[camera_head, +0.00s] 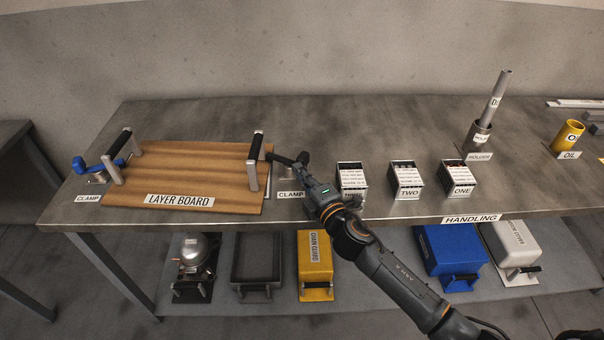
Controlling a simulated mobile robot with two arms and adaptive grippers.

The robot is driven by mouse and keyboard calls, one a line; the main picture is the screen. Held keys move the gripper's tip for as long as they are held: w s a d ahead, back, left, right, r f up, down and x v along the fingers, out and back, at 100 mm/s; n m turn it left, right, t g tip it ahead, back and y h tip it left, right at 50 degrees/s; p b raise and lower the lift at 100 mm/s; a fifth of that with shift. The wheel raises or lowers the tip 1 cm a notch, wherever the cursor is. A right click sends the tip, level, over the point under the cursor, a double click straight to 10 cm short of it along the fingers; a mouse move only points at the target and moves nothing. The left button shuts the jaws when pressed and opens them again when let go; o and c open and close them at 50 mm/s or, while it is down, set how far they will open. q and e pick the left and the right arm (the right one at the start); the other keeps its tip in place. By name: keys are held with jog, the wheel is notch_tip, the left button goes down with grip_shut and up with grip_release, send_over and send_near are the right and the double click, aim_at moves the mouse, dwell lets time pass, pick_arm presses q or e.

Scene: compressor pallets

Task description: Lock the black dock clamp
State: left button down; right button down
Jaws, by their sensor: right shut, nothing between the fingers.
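The black dock clamp (281,158) is at the right edge of the wooden layer board (195,165), behind a "CLAMP" label (290,194). Its dark lever lies roughly level, reaching from beside the board's right handle towards my right gripper. My right gripper (303,159) is shut and empty, at the right end of this lever. It looks very close to it, but I cannot tell whether they touch. My arm and gripper partly hide the area around the clamp's right end. My left gripper is not in view.
A blue clamp (95,166) is at the board's left end. Bins marked "TWO" (405,181) and "ONE" (457,179), plus another bin (351,176), stand right of my gripper. A holder (478,135) with a tube and a yellow oil cup (567,137) are farther right.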

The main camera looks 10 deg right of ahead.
jog(key=v, duration=1.2)
dwell(0.3)
